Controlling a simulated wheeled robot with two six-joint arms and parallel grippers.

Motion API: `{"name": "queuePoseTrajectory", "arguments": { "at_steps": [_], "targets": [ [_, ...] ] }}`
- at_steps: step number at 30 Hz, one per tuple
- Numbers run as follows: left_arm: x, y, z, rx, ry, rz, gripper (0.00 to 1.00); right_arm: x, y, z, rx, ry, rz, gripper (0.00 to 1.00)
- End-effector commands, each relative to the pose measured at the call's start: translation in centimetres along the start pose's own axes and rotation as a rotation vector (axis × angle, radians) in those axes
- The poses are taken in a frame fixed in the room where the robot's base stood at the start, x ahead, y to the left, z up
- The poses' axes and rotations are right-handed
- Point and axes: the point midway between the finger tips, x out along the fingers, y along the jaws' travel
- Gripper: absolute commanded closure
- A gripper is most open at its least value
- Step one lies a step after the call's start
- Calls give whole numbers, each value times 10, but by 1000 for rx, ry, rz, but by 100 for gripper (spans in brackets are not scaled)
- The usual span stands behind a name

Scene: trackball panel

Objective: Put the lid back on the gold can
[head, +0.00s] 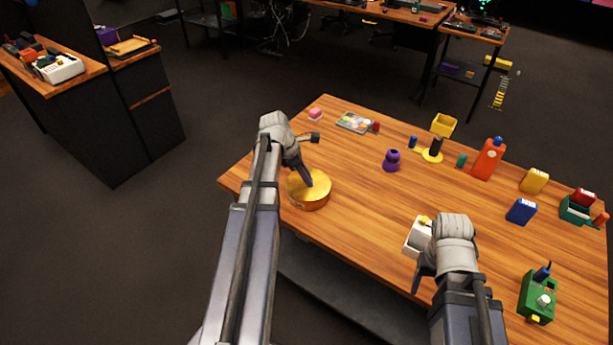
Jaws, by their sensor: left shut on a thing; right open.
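The gold can (310,203) is a low, wide round tin near the left front edge of the table. Its gold lid (318,184) covers the top, level or nearly so; I cannot tell whether it is fully seated or just above the rim. My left gripper (307,182) reaches down from behind onto the lid and is shut on it, its fingertips at the middle of the lid. My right gripper (420,281) is open and empty at the front edge of the table, away from the can.
A white box with a yellow ball (415,240) lies beside my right gripper. A purple object (391,160) stands right of the can, and a green box (537,296) sits at the right front. Several small things line the back. The wood around the can is clear.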

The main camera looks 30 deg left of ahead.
Motion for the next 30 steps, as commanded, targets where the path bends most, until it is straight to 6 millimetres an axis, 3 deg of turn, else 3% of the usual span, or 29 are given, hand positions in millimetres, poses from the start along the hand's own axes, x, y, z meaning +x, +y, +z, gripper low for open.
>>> {"name": "queuePoseTrajectory", "arguments": {
  "at_steps": [6, 7, 16, 21, 30],
  "targets": [
    [0, 0, 0, 0, 0, 0, 100, 0, 0, 0, 0, 0, 0, 37],
    [0, 0, 0, 0, 0, 0, 66, 0, 0, 0, 0, 0, 0, 37],
    [0, 0, 0, 0, 0, 0, 32, 0, 0, 0, 0, 0, 0, 37],
    [0, 0, 0, 0, 0, 0, 32, 0, 0, 0, 0, 0, 0, 37],
    [0, 0, 0, 0, 0, 0, 2, 0, 0, 0, 0, 0, 0, 37]
  ]
}}
